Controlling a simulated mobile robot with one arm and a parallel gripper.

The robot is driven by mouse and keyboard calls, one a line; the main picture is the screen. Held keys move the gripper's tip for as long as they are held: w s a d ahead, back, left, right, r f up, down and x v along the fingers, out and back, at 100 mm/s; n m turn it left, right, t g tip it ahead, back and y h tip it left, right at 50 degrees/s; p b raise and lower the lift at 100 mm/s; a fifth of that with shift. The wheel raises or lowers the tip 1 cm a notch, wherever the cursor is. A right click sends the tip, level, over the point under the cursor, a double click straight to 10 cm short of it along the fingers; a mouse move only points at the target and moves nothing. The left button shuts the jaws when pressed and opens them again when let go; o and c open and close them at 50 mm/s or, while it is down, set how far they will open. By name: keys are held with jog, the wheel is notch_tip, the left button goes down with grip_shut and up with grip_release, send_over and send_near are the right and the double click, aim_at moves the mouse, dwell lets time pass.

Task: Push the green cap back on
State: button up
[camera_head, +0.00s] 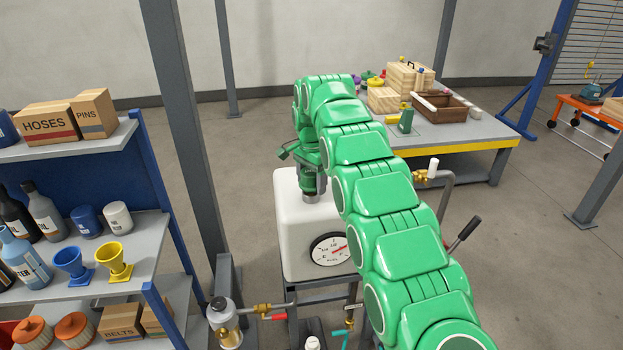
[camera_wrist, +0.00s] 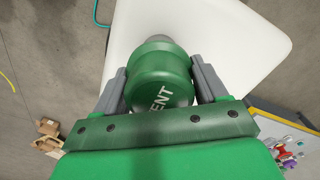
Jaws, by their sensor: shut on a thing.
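The green cap (camera_wrist: 160,80) shows in the wrist view with "ENT" readable on its top. My gripper (camera_wrist: 162,85) is shut on it, with one grey finger on each side. A grey neck (camera_wrist: 160,40) shows just past the cap, above the white tank (camera_wrist: 235,45). In the head view the cap (camera_head: 309,182) is at my gripper, over the grey neck on top of the white tank (camera_head: 300,240). I cannot tell how far down the cap sits on the neck.
A round gauge (camera_head: 330,249) is on the tank's front. A grey post (camera_head: 185,120) and a shelf (camera_head: 80,265) with bottles and funnels stand left. A valve with a red handle (camera_head: 273,317) is low in front. A workbench (camera_head: 460,135) stands behind on the right.

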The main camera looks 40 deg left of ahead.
jog(key=shift+f, duration=1.15)
dwell(0.4)
jog(key=o, duration=1.3)
jog(key=shift+r, duration=0.15)
jog(key=shift+r, duration=1.4)
jog(key=shift+s+d+r, duration=4.95)
jog(key=shift+s, duration=0.05)
